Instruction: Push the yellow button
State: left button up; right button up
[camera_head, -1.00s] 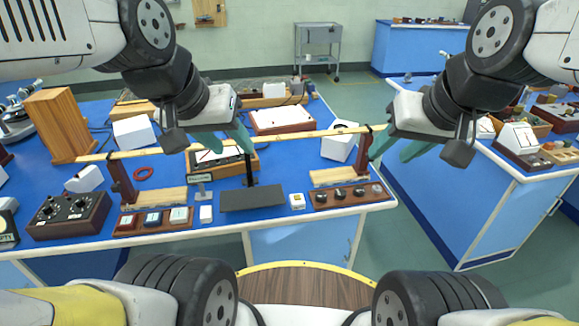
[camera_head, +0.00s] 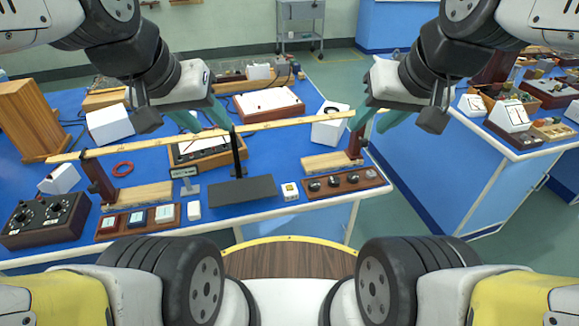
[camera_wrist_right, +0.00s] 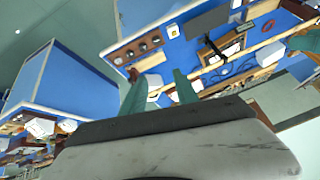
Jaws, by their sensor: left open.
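A small white box with a yellowish top, which looks like the yellow button (camera_head: 290,190), sits near the front edge of the blue bench, between a dark flat plate and a row of black knobs. In the right wrist view a small white box (camera_wrist_right: 173,31) beside the knob strip appears to be the same one. My left gripper (camera_head: 210,127) is open and empty above the bench, up and left of the button. My right gripper (camera_head: 367,127) is open and empty, up and right of it; its two teal fingers stand apart in the right wrist view (camera_wrist_right: 157,74).
A long wooden beam (camera_head: 280,124) on dark posts spans the bench behind the button. The dark plate (camera_head: 242,191) lies left of it, the knob strip (camera_head: 345,182) right. A strip of square switches (camera_head: 137,220) is farther left. Another blue bench (camera_head: 440,155) stands right.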

grip_shut()
dwell(1.5)
